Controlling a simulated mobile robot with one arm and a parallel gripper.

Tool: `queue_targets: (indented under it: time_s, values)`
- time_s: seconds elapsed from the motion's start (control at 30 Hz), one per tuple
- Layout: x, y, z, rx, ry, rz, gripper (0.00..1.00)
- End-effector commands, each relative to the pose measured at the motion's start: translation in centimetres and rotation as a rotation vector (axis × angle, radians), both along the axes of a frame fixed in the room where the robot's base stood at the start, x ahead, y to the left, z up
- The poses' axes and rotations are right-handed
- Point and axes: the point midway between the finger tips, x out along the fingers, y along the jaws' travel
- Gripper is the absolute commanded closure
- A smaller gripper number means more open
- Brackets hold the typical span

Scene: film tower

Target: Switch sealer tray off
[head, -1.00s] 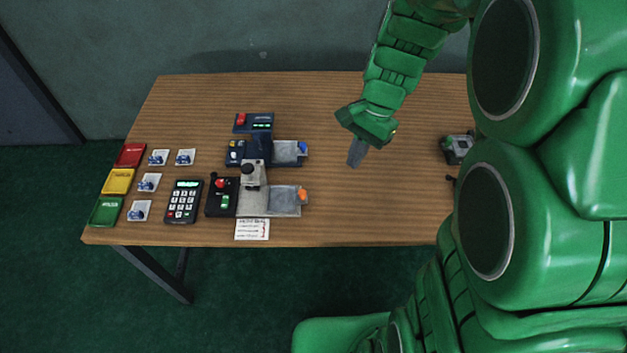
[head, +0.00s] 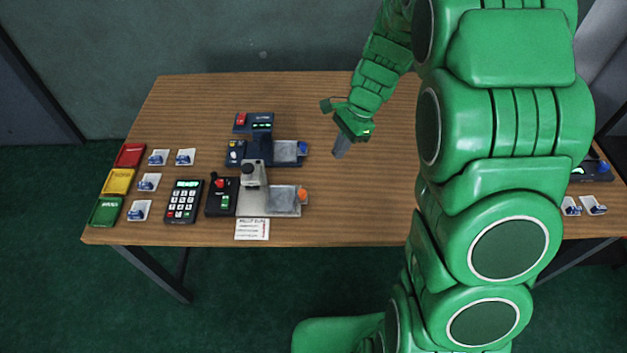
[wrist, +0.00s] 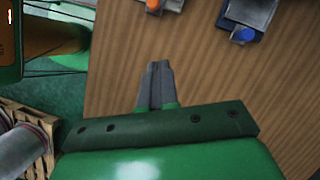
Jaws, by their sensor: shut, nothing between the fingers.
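Two small machines stand one behind the other on the wooden table. The rear navy one (head: 262,122) has a grey tray (head: 286,150) with a blue knob (head: 303,147) at its right end. The front grey one (head: 254,172) has a tray (head: 283,198) with an orange knob (head: 302,194). I cannot read which is the sealer. My gripper (head: 340,154) is shut and empty, right of the blue knob and apart from it. In the wrist view my fingers (wrist: 157,66) are together, with the orange knob (wrist: 152,4) and blue knob (wrist: 243,34) at the top.
A keypad (head: 184,201), a black box with a red knob (head: 221,183), and a paper card (head: 252,229) lie near the machines. Red, yellow and green pads (head: 118,182) and several small packets are at the left.

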Motion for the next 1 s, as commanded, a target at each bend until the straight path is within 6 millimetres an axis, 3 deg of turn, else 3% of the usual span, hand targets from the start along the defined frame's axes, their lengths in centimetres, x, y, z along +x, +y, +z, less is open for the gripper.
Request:
queue_targets:
  time_s: [0.47,1.0]
  values:
    - [-0.2,0.3,-0.7,0.001,0.003,0.001,1.0]
    - [-1.6,3.0,-8.3,0.002,0.004,0.001,1.0]
